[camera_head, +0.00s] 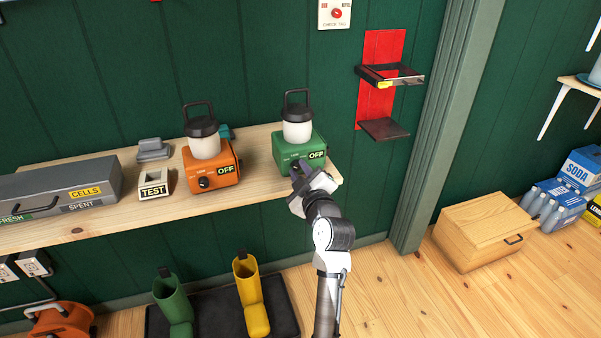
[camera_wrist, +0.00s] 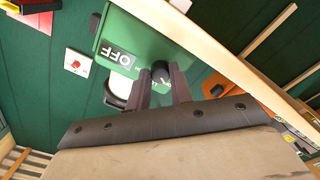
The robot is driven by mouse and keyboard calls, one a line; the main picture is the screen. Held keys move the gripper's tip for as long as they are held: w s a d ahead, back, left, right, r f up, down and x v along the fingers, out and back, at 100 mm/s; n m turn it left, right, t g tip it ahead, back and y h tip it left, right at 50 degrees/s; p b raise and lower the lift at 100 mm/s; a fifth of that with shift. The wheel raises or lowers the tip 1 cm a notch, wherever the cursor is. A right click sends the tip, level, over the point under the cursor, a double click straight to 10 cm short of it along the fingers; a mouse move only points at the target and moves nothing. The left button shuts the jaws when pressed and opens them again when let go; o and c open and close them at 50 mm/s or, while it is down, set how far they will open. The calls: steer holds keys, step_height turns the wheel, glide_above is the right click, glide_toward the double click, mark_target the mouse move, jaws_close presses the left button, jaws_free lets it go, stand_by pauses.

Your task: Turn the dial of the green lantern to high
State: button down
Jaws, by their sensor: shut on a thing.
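The green lantern (camera_head: 298,140) stands upright at the right end of the wooden shelf, with a white globe and a black cap and handle. Its front label reads OFF (camera_head: 316,155), and the label also shows in the wrist view (camera_wrist: 117,56). My gripper (camera_head: 297,171) reaches up to the lantern's front and hides its dial in the head view. In the wrist view my gripper (camera_wrist: 162,82) is shut on the dark dial (camera_wrist: 160,70), with one finger on each side of it.
An orange lantern (camera_head: 208,160), also labelled OFF, stands to the left on the shelf (camera_head: 250,170). Further left are a TEST block (camera_head: 154,187) and a grey cells box (camera_head: 65,195). A red wall bracket (camera_head: 378,80) is at the right. Boots (camera_head: 250,295) stand below.

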steer(key=m, duration=0.5)
steer(key=shift+m, duration=0.3)
steer(key=m+p, duration=0.2)
steer(key=m, duration=0.4)
steer(key=shift+a, duration=0.1)
steer(key=m+p, duration=0.4)
steer(key=m, duration=0.2)
steer(key=shift+r+m, duration=0.1)
steer(key=shift+m, duration=0.3)
steer(key=m+p, duration=0.3)
steer(key=m, duration=0.2)
steer(key=shift+m, duration=0.4)
steer(key=c, duration=1.2)
jaws_free()
steer(key=shift+c, duration=0.2)
